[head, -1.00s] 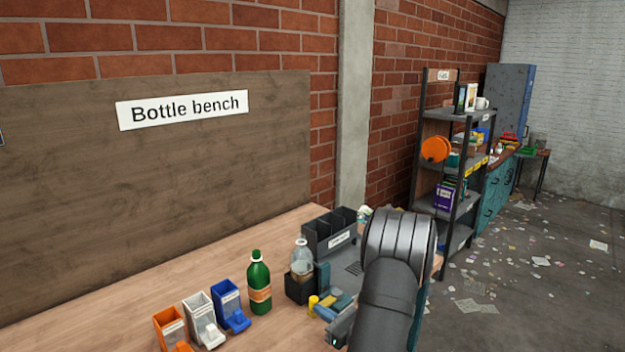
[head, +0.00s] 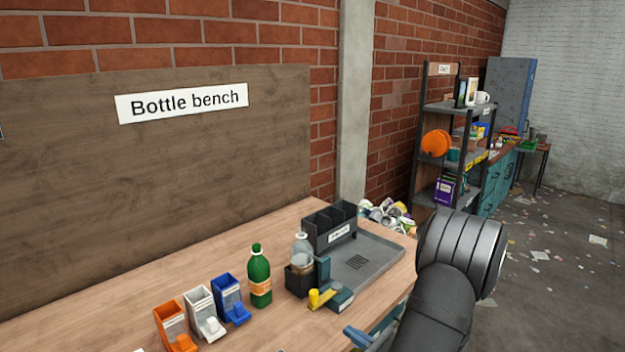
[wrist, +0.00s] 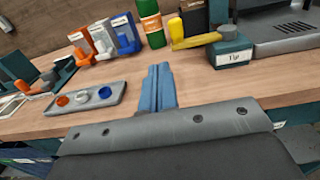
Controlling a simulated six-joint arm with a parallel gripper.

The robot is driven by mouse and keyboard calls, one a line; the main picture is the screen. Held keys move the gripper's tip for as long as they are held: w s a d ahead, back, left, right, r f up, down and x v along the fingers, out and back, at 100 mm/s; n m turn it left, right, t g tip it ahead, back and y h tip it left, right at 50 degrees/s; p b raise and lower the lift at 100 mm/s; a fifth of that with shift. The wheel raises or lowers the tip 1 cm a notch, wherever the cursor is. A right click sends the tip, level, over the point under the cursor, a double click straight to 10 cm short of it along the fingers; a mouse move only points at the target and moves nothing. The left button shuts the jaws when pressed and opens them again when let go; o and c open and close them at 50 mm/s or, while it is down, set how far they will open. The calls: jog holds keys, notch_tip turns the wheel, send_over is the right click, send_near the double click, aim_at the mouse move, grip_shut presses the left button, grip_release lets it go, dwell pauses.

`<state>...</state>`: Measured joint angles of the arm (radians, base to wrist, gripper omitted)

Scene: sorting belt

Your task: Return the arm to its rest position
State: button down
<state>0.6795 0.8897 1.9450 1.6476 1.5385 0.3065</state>
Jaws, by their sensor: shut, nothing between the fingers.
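My gripper (wrist: 157,88) shows in the wrist view as two blue fingers pressed together, with nothing between them. It hangs over the front edge of the wooden bench (wrist: 190,82). In the head view my gripper (head: 357,336) is partly visible at the bottom, just off the bench's front edge, and my dark arm covers the lower right. The bench (head: 130,318) carries a green bottle (head: 260,280) and a clear bottle (head: 302,252) in a black holder.
Orange (head: 175,328), white (head: 203,314) and blue (head: 230,300) bins stand left of the green bottle. A teal block with a yellow handle (head: 322,298) sits near the front edge. A grey tray (head: 375,258) lies at the right end. A shelf (head: 450,150) stands beyond.

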aim_at(316, 299)
jog(key=x, duration=0.4)
jog(key=w+d+x, duration=0.1)
jog(key=x, duration=0.7)
jog(key=shift+w+d+f, duration=0.1)
jog(key=shift+w, duration=0.2)
jog(key=shift+w+d, duration=0.1)
jog(key=shift+d, duration=0.85)
jog(key=shift+s+d+n+g+y, duration=0.15)
jog(key=shift+d+n+g+y, duration=0.4)
jog(key=shift+d+g, duration=0.1)
jog(key=shift+s+d+n+g+y, duration=0.2)
jog(key=shift+d+n+g+y, duration=0.25)
jog(key=shift+d+n+g, duration=0.15)
jog(key=w+v, duration=0.1)
jog(key=v, duration=1.3)
jog(key=shift+w+a+r+n+g, duration=0.25)
jog(key=shift+a+n+g, duration=0.5)
jog(key=shift+n+g, duration=0.6)
jog(key=shift+w+a+r+n+g, duration=0.1)
jog(key=shift+w+a+n+g, duration=0.25)
jog(key=shift+a+n+g, duration=0.7)
jog(key=shift+w+a+r+n+g, duration=0.2)
jog(key=shift+w+a+n+g, duration=0.2)
jog(key=shift+n+g, duration=1.25)
jog(key=shift+a, duration=0.1)
